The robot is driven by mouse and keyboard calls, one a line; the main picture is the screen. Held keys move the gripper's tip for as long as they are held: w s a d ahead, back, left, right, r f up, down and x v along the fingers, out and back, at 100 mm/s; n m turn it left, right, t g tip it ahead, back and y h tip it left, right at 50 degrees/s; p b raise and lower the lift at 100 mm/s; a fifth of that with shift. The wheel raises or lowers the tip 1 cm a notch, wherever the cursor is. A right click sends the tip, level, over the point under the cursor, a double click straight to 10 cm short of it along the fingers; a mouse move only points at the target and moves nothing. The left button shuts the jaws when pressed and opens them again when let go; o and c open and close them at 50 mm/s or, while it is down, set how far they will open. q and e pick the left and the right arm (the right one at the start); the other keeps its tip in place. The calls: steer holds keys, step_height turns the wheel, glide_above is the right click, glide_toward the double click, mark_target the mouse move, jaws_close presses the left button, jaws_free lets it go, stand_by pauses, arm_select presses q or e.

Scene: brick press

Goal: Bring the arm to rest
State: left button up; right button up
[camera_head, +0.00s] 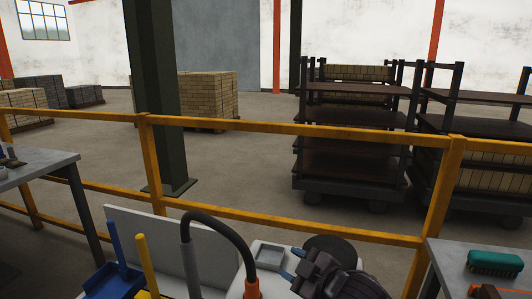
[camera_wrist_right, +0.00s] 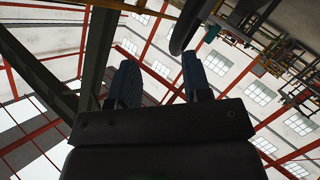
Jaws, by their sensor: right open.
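My right gripper (camera_head: 292,264) shows at the bottom centre of the head view, its blue-grey fingertips pointing left. In the right wrist view my right gripper (camera_wrist_right: 160,82) has its two fingers apart with nothing between them. It points up toward the roof beams and windows. My right arm looks folded close in, near the bottom edge of the head view. My left gripper is not in view.
A yellow railing (camera_head: 290,130) crosses in front. Behind it stand a rack with shelves (camera_head: 350,145), a brick stack (camera_head: 208,100) and a green column (camera_head: 155,90). A grey table (camera_head: 40,165) is at left; another table at right holds a green brush (camera_head: 494,262).

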steer(key=s+d+f+m+t+h+p, duration=0.1)
steer(key=s+d+f+m+t+h, duration=0.2)
steer(key=s+d+f+m+h, duration=0.7)
steer(key=s+d+f+m+g, duration=0.2)
steer(key=s+d+f, duration=0.3)
steer(key=s, duration=0.5)
steer(key=s+d+f+m+g, duration=0.1)
steer(key=s+d+f+m, duration=0.1)
steer(key=s+d+f, duration=0.4)
steer(key=s+f, duration=0.2)
steer(key=s, duration=0.2)
steer(key=shift+g+p, duration=0.3)
steer(key=shift+g, duration=0.1)
